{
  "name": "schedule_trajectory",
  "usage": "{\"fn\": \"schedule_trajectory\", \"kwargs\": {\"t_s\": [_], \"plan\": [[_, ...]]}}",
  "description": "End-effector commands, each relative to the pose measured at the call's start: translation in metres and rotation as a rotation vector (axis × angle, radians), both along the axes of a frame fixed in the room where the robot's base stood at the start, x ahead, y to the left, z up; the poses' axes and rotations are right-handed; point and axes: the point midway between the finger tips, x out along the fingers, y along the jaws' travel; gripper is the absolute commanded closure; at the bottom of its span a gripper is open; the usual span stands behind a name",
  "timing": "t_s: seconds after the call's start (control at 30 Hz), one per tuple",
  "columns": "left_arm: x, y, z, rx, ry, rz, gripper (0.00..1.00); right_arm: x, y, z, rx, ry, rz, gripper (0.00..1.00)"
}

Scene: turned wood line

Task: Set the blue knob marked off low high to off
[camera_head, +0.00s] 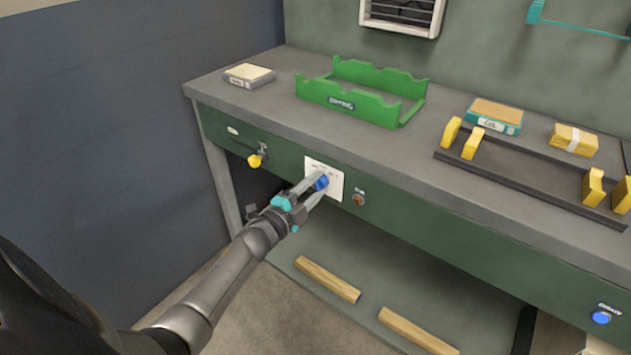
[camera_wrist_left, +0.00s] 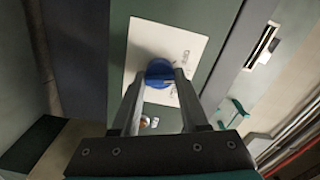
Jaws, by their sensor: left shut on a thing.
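The blue knob (camera_head: 321,183) sits on a white label plate (camera_head: 337,172) on the green front panel of the workbench. In the left wrist view the knob (camera_wrist_left: 159,70) is between my fingertips, and the plate (camera_wrist_left: 185,44) shows around it with small dark print too small to read. My left gripper (camera_head: 316,184) is shut on the knob, with a finger on each side of it; it also shows in the left wrist view (camera_wrist_left: 158,80). The knob's pointer direction cannot be made out clearly. My right gripper is not in view.
A blue button (camera_head: 601,317) is far right. A green rack (camera_head: 362,91) stands on the bench top; wooden bars (camera_head: 328,279) lie on the lower shelf.

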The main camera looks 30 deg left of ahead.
Motion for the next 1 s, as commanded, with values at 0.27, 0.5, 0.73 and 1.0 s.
{"fn": "schedule_trajectory", "kwargs": {"t_s": [0.27, 0.5, 0.73, 1.0], "plan": [[0.0, 0.001, 0.002, -0.234, 0.021, 0.001, 1.0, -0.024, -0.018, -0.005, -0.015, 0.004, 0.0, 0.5], [0.0, 0.001, 0.001, -0.378, 0.031, 0.001, 1.0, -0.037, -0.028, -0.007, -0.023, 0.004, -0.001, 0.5], [0.0, 0.001, 0.001, -0.453, 0.036, 0.002, 1.0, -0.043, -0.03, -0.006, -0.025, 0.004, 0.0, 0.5], [0.0, 0.001, 0.001, -0.476, 0.037, 0.001, 1.0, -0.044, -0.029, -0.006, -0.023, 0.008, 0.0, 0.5]]}}
